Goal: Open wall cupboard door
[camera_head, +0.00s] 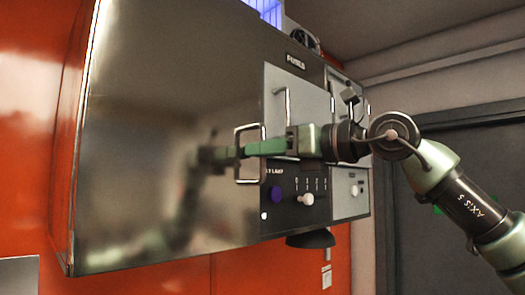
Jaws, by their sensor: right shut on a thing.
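The wall cupboard door (165,120) is a large, shiny metal panel filling the left half of the head view. Its upright bar handle (238,170) is near the panel's right edge. My right gripper (252,149) reaches in from the right with its green fingers level, and is shut on the handle at about mid-height. The fingers hide part of the handle. The door mirrors my right arm. I see no clear gap at the door's edge, so I cannot tell whether it is ajar. My left gripper is not in view.
Right of the door is a grey panel with its own bar handle (282,105), below a "FUSES" label (296,62). Under it is a dark control panel with a blue lamp (276,194) and a white knob (306,199). The wall (285,270) is orange. A dark door (465,150) stands at right.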

